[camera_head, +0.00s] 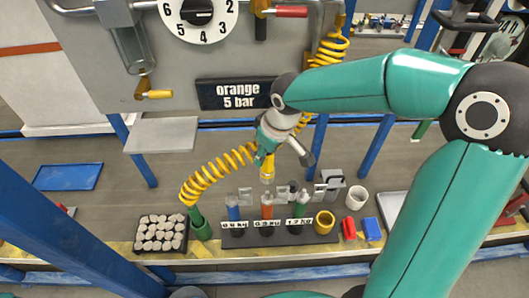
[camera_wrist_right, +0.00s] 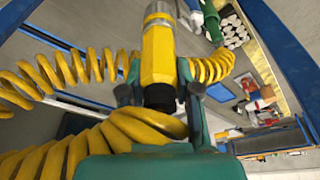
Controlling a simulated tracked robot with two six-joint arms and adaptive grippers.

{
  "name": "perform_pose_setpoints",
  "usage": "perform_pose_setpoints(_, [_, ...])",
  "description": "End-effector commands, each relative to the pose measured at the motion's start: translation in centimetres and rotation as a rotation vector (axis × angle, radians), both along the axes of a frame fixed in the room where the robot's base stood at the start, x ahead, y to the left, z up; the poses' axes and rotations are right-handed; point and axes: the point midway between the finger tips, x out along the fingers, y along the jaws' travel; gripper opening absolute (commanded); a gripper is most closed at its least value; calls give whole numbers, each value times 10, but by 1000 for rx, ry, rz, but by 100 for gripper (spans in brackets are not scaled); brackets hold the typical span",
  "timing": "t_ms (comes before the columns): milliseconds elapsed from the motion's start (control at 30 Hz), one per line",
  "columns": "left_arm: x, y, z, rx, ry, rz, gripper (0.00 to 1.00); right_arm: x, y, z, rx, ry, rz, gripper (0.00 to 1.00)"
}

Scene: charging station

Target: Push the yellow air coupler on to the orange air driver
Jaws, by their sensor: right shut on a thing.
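The yellow air coupler (camera_head: 267,173) hangs from my right gripper (camera_head: 264,155), which is shut on it. In the right wrist view the coupler (camera_wrist_right: 158,55) sits between the two fingers (camera_wrist_right: 160,92), with a silver end pointing away. The yellow coiled hose (camera_head: 215,172) runs beside the gripper. The orange air driver (camera_head: 267,206) stands upright in the dark rack (camera_head: 285,238), between a blue driver (camera_head: 233,209) and a green driver (camera_head: 300,205). The coupler is close above the orange driver; I cannot tell whether they touch. My left gripper is not in view.
A green cup (camera_head: 201,228) stands left of the rack, beside a tray of round parts (camera_head: 140,236). A yellow cup (camera_head: 324,221), a white cup (camera_head: 356,197) and red and blue blocks (camera_head: 372,229) stand right. The panel sign (camera_head: 238,93) reads "orange 5 bar".

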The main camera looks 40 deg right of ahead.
Motion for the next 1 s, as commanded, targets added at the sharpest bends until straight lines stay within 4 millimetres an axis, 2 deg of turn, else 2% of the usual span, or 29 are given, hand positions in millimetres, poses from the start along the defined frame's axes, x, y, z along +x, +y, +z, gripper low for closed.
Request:
perform_pose_setpoints(600, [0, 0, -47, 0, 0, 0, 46, -1, -1, -52, 0, 0, -2, 0])
perform_pose_setpoints(1000, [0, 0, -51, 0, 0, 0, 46, -1, -1, -56, 0, 0, -2, 0])
